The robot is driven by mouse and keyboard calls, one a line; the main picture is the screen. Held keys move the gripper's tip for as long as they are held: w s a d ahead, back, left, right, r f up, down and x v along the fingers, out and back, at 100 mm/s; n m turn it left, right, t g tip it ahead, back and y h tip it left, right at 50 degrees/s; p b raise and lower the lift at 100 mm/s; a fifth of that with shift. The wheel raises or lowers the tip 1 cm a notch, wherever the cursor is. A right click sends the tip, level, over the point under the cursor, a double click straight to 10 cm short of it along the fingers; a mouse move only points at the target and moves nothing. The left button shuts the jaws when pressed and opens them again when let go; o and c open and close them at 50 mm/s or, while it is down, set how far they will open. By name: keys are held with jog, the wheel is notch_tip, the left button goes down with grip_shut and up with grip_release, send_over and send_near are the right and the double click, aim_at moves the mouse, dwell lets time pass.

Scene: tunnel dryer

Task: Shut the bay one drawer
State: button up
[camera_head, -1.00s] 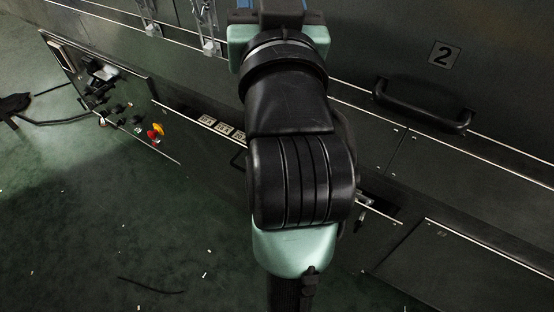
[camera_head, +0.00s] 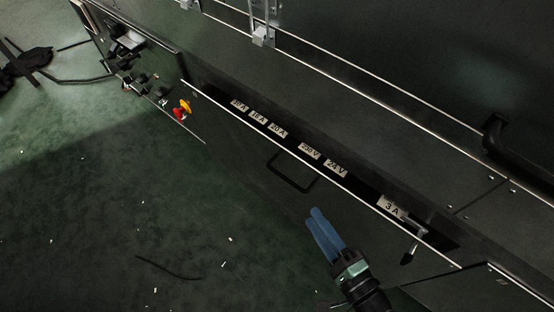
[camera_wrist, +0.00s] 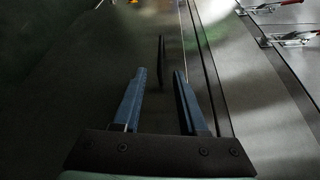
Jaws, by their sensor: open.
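The drawer (camera_head: 235,137) stands partly pulled out of the dark machine side, with a pale top edge. Its open gap shows several white labels, such as 24 V and 3 A. The label of the bay itself does not show. A black bar handle (camera_head: 292,188) is on the drawer front. My gripper (camera_head: 312,216) is open and empty, its blue fingers low in front of the drawer, a little right of the handle in the head view. In the wrist view the handle (camera_wrist: 161,55) stands upright in the picture, just beyond and between my fingertips (camera_wrist: 160,76). Contact cannot be told.
A small lever (camera_head: 411,240) with a black grip sticks out at the drawer's right end. A control panel with a red and yellow button (camera_head: 182,108) is at the left. A large black handle (camera_head: 515,148) is upper right. The green floor (camera_head: 80,230) is mostly clear.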

aim_at(287, 178)
jog(key=b+x, duration=0.3)
jog(key=x, duration=0.9)
jog(key=shift+w+a+r, duration=0.1)
jog(key=shift+w+a, duration=0.05)
jog(key=shift+w, duration=0.1)
jog(key=shift+c, duration=0.4)
grip_shut()
dwell(0.5)
